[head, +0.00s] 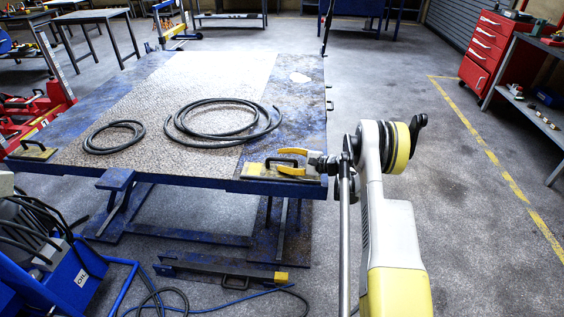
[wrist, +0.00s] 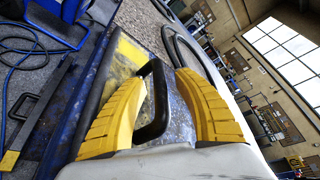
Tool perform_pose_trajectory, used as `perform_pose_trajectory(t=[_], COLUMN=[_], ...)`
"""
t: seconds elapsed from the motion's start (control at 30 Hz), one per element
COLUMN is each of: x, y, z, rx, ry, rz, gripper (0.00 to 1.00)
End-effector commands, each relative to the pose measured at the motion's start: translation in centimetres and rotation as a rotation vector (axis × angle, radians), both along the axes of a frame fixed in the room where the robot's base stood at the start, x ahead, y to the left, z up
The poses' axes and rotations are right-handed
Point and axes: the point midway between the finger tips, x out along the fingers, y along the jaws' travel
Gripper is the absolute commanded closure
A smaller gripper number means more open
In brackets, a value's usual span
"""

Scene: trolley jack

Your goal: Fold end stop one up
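Two end stops with yellow plates and black handles lie flat at the front edge of the blue lift platform: a left one (head: 35,150) and a right one (head: 256,169). Which is number one I cannot tell. My gripper (head: 280,161) is at the right one. In the wrist view my gripper (wrist: 163,77) is open, with its yellow fingers on either side of the black handle (wrist: 159,92). The handle stands between them with a gap on the right; contact with the left finger is unclear.
Two coiled black hoses (head: 222,120) lie on the platform's tread plate (head: 190,85). A blue bar with a handle (head: 222,272) and loose cables lie on the floor in front. A blue oil unit (head: 78,275) stands front left, a red jack (head: 45,110) behind it.

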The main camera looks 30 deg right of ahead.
Motion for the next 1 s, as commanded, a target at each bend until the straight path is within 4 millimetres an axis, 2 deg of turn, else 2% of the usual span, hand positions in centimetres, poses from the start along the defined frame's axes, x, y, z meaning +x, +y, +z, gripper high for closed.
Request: perform_pose_trajectory(t=[0.13, 0.17, 0.2, 0.27, 0.3, 1.0], x=[-0.01, -0.01, -0.01, -0.01, -0.01, 0.02], y=[-0.01, -0.01, -0.01, 0.00, 0.00, 0.96], z=[0.04, 0.04, 0.04, 0.03, 0.03, 0.36], rx=[0.000, 0.000, 0.000, 0.000, 0.000, -0.025], ry=[0.000, 0.000, 0.000, 0.000, 0.000, -0.041], rz=[0.000, 0.000, 0.000, 0.000, 0.000, 0.001], gripper=[0.62, 0.67, 0.79, 0.97, 1.00, 1.00])
